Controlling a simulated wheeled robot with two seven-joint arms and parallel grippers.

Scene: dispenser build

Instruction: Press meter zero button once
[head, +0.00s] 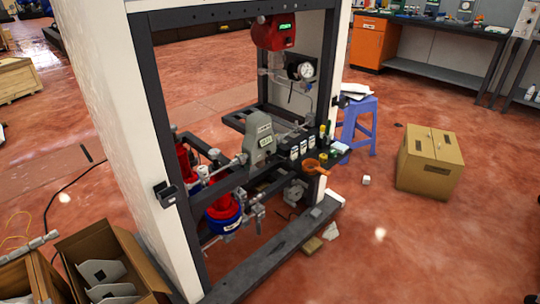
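A dispenser frame with white side panels and dark metal bars stands in the middle of the head view. A grey meter-like unit (260,140) sits on its middle bar, with a small light panel on its front. A red unit (273,32) with a small green display hangs near the top. A round white-faced gauge (306,71) is below and right of it. No zero button can be made out at this size. Neither of my grippers shows in this view.
Red and blue pump bodies (223,212) sit low inside the frame. An orange funnel-like item (314,167) is at its front right. A purple stool (358,125) and a closed cardboard box (430,160) stand to the right. Open boxes (125,246) are at lower left.

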